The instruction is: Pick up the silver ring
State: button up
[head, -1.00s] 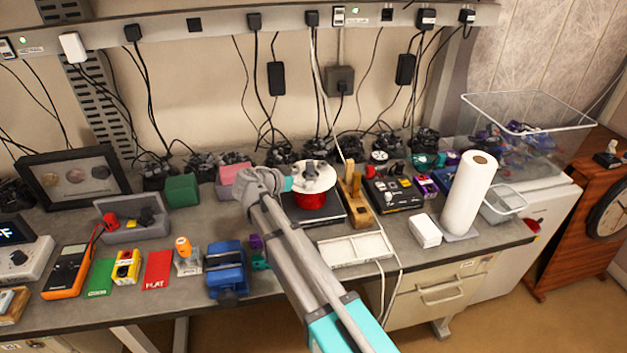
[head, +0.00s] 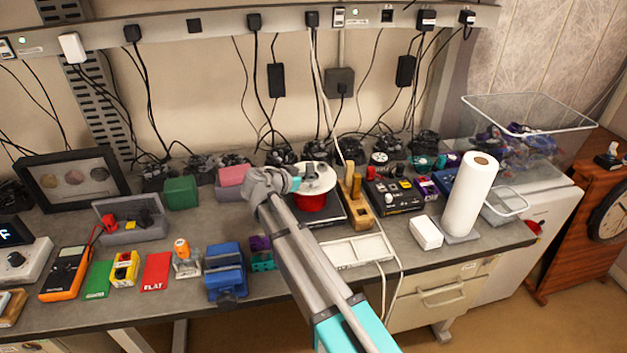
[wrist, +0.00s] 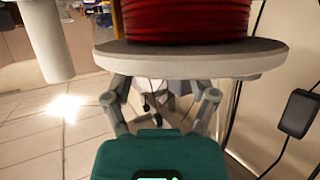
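A flat pale silver-grey ring or disc (head: 325,181) sits on top of a red spool-like cylinder (head: 311,202) on the bench. In the wrist view its rim (wrist: 190,64) crosses the upper middle, with the red windings (wrist: 185,18) above it. I cannot tell whether it is separate from the spool. My gripper (head: 313,174) is at the disc in the head view, reaching in from the left. In the wrist view the finger links stand apart, but the disc hides the fingertips, so grip or contact is unclear.
A wooden holder (head: 354,203) stands close on the right, beside a black control box (head: 393,196). A pink block (head: 232,175) is to the left. A white tray (head: 352,249) lies in front. Cables hang behind. A paper towel roll (head: 469,197) stands farther right.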

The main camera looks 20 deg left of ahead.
grip_shut()
jog(key=shift+r, duration=0.2)
notch_tip(320, 180, up, 2)
jog(key=shift+p, duration=1.15)
jog(key=s+r+p, duration=1)
jog(key=s, duration=0.4)
jog(key=shift+r+p, duration=0.3)
jog(key=shift+p, duration=0.05)
jog(key=shift+a, duration=0.1)
